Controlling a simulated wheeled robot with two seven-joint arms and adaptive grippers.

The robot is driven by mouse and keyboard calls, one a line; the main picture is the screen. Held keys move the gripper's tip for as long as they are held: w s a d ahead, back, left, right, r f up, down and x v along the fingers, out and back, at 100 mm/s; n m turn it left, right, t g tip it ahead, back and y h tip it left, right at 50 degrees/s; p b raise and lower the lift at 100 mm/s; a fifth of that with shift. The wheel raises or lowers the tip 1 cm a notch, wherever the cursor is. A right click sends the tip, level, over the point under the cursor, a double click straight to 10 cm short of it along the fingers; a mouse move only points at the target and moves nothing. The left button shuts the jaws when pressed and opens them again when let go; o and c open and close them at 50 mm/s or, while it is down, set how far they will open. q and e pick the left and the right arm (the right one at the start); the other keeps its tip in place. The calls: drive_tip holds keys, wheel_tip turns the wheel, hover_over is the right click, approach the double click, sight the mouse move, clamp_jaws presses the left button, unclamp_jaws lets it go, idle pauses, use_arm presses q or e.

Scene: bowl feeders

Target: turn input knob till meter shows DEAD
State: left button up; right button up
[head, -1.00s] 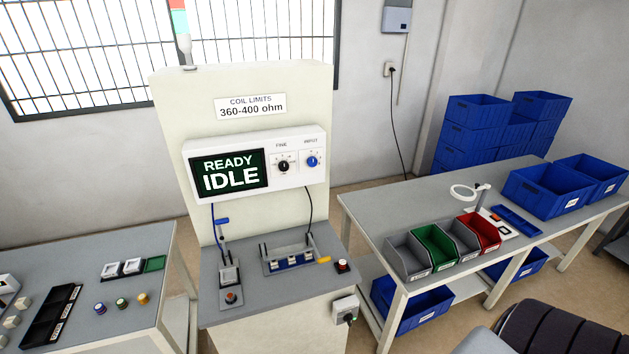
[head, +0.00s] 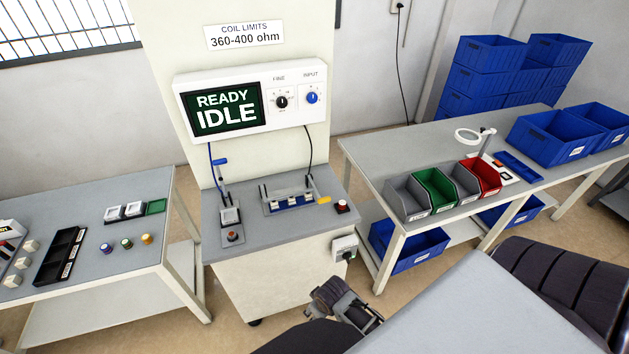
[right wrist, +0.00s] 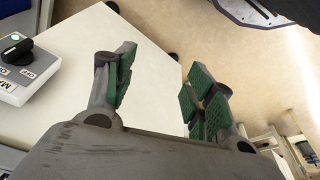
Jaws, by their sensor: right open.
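The blue input knob (head: 312,97) is at the right end of the white meter panel (head: 292,127), under the word INPUT. The black fine knob (head: 281,102) is left of it. The meter screen (head: 226,108) reads READY IDLE in white on green. My right gripper (head: 346,302) is low in front of the test cabinet, well below the knobs and apart from them. In the right wrist view its green-padded fingers (right wrist: 166,82) stand apart with nothing between them. My left gripper is not in view.
A switch box (head: 344,247) is on the cabinet's lower right side; it also shows in the right wrist view (right wrist: 20,75). Small fixtures and a red button (head: 342,205) are on the cabinet's ledge. Tables stand on both sides. The space before the panel is clear.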

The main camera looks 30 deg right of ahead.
drive_tip(key=shift+r+t+b, duration=0.5)
drive_tip(key=shift+r+b, duration=0.95)
drive_tip(key=shift+r, duration=7.2)
drive_tip(key=m+t+h, duration=0.2)
drive_tip(key=t+h, duration=0.3)
drive_tip(key=t, duration=0.9)
approach(313, 99)
drive_tip(key=s, duration=0.5)
drive_tip(key=shift+s+a+r, duration=0.15)
drive_tip(key=shift+a+r, duration=0.15)
drive_tip(key=shift+a, duration=0.2)
drive_tip(key=shift+f+p+x, duration=0.2)
drive_tip(key=shift+p+x, duration=0.4)
drive_tip(key=shift+x, duration=2.85)
drive_tip(key=shift+f+p+x, duration=0.15)
drive_tip(key=shift+p+x, duration=0.4)
drive_tip(key=shift+x, duration=2.9)
